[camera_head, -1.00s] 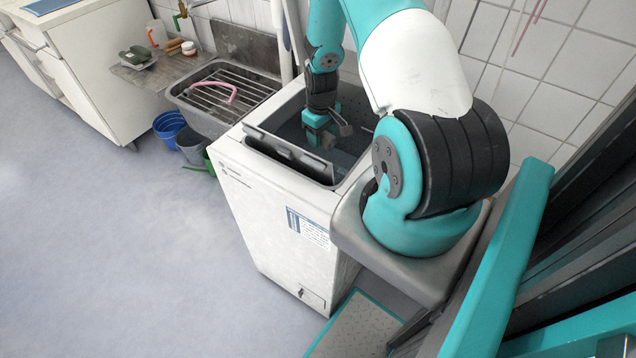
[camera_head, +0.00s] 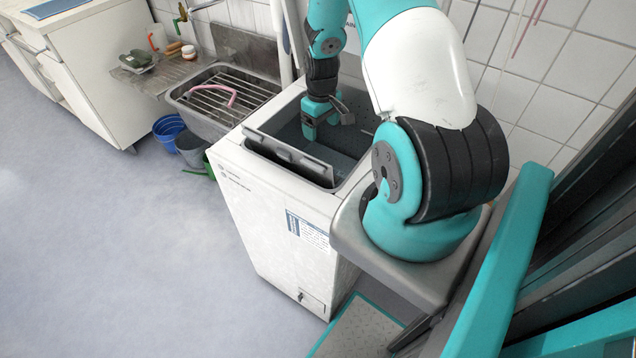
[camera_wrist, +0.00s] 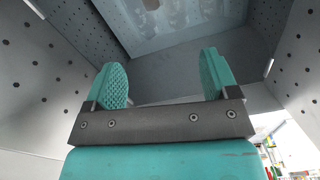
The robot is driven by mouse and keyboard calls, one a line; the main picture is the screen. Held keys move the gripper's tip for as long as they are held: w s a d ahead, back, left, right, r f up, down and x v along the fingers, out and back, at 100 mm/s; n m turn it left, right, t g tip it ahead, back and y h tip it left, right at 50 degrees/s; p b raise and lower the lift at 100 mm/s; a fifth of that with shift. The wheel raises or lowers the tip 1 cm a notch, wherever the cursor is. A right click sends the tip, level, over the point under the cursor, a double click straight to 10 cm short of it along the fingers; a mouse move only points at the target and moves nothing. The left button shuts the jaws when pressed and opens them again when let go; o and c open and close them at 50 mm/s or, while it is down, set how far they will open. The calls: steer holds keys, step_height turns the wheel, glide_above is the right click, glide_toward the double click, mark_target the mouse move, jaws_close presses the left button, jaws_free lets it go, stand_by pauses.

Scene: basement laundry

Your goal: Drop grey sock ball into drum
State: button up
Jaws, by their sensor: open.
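The drum (camera_head: 352,140) is the grey perforated space inside the open-topped white washing machine (camera_head: 270,205). Its perforated walls (camera_wrist: 40,85) fill both sides of the wrist view. My gripper (camera_head: 312,130) is at the drum's opening, toward the back, pointing down. In the wrist view my gripper (camera_wrist: 162,80) has its two teal fingers wide apart with nothing between them. I cannot make out the grey sock ball in any view; much of the drum's bottom is hidden by the front rim and my arm.
The raised lid flap (camera_head: 290,155) stands along the machine's front edge. A sink with a wire rack (camera_head: 215,102) is to the left, with a blue bucket (camera_head: 168,128) and a grey bucket (camera_head: 190,148) below. A tiled wall (camera_head: 560,60) stands close behind. The floor at left is clear.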

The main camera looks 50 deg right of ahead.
step_height(320, 180, up, 13)
steer(key=shift+b, duration=0.35)
steer(key=shift+a, duration=0.1)
steer(key=a+r+n+y, duration=0.1)
steer(key=a+r, duration=0.2)
steer(key=a, duration=0.4)
steer(key=a+r+n+t, duration=0.1)
steer(key=a+r, duration=0.3)
steer(key=a, duration=0.4)
steer(key=a+r+n+y, duration=0.1)
steer(key=a+r+n, duration=0.15)
steer(key=a, duration=0.45)
steer(key=s+a+r+n+y, duration=0.1)
steer(key=s+a+r, duration=0.2)
steer(key=s+a, duration=0.5)
steer(key=s+a+r+n+g+y, duration=0.1)
steer(key=s+a+r+n, duration=0.1)
steer(key=s+a, duration=0.6)
steer(key=shift+a+r, duration=0.2)
steer(key=shift+r, duration=0.55)
steer(key=shift+n, duration=0.25)
